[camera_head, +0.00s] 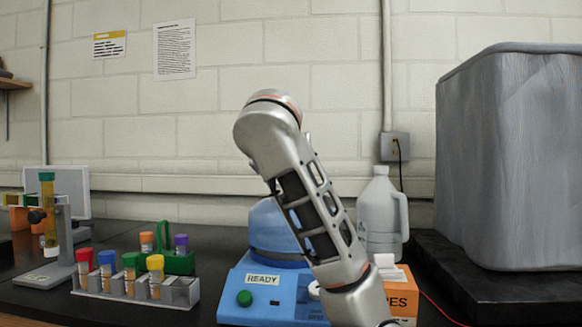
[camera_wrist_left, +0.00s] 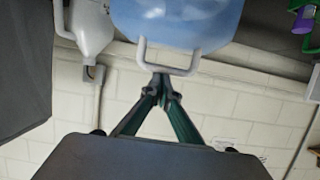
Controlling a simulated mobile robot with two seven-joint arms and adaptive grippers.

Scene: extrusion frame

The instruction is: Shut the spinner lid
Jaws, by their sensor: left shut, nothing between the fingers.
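The spinner is a blue machine (camera_head: 264,294) with a READY label and a green button, on the dark bench in the head view. Its blue rounded lid (camera_head: 268,226) shows above the base, partly hidden by my arm; its exact angle cannot be told. In the left wrist view, which is upside down, the lid (camera_wrist_left: 185,20) carries a pale U-shaped handle (camera_wrist_left: 168,70). My left gripper (camera_wrist_left: 162,78) is shut and empty, its fingertips at the handle's bar; touching or just apart cannot be told. It is hidden in the head view. My right gripper is not in view.
A rack of capped tubes (camera_head: 130,289) and a green holder (camera_head: 178,262) stand left of the spinner. A white jug (camera_head: 381,215) and an orange wipes box (camera_head: 401,292) stand right. A large grey bin (camera_head: 510,160) fills the far right.

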